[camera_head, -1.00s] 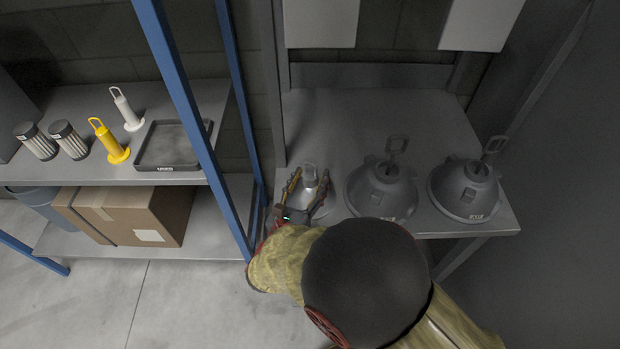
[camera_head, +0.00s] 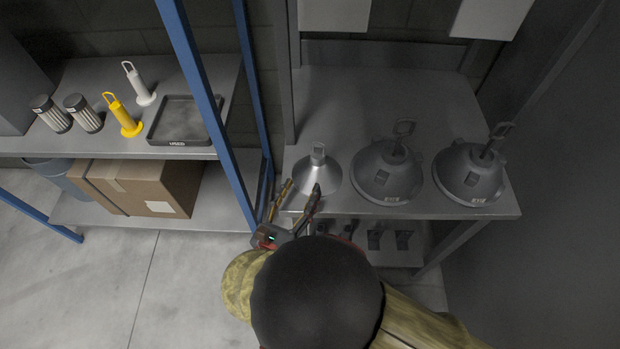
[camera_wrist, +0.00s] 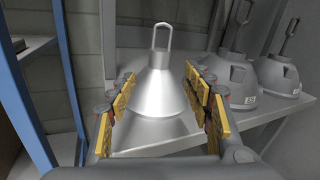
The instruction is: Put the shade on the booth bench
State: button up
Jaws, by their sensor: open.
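The shade, a shiny silver cone with a loop handle on top (camera_head: 317,175), stands upright at the left end of the grey bench (camera_head: 390,105). It also shows in the wrist view (camera_wrist: 160,88), between and beyond the fingers. My gripper (camera_head: 295,192) is open and empty at the bench's front edge, in front of the shade and apart from it. In the wrist view my gripper's yellow-padded fingers (camera_wrist: 160,105) stand either side of the cone, with gaps to it.
Two larger dark grey hoods with loop handles, a middle one (camera_head: 385,172) and a right one (camera_head: 470,174), stand on the same bench. A blue post (camera_head: 205,105) rises left of it. The left shelf holds a black tray (camera_head: 180,140), a yellow handled item (camera_head: 122,118) and a cardboard box (camera_head: 140,185) below.

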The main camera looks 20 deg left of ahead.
jog(key=shift+s, duration=0.15)
jog(key=w+d+r+m+g+h, duration=0.1)
jog(key=d+r+m+g+h, duration=0.3)
jog(key=d+m+g, duration=0.55)
jog(key=w+d+r+m+g+h, duration=0.1)
jog(key=d+r+m+g+h, duration=0.15)
jog(key=d+m, duration=0.85)
jog(key=s+d+r+m+g+y, duration=0.4)
jog(key=s+d+m, duration=0.25)
jog(key=d, duration=0.55)
jog(key=s+r+m+t+y, duration=0.3)
jog(key=r+m+y, duration=0.2)
jog(key=r+m, duration=0.2)
jog(key=shift+s+r+m+t, duration=0.3)
jog(key=shift+m+t, duration=0.1)
jog(key=shift+m, duration=0.7)
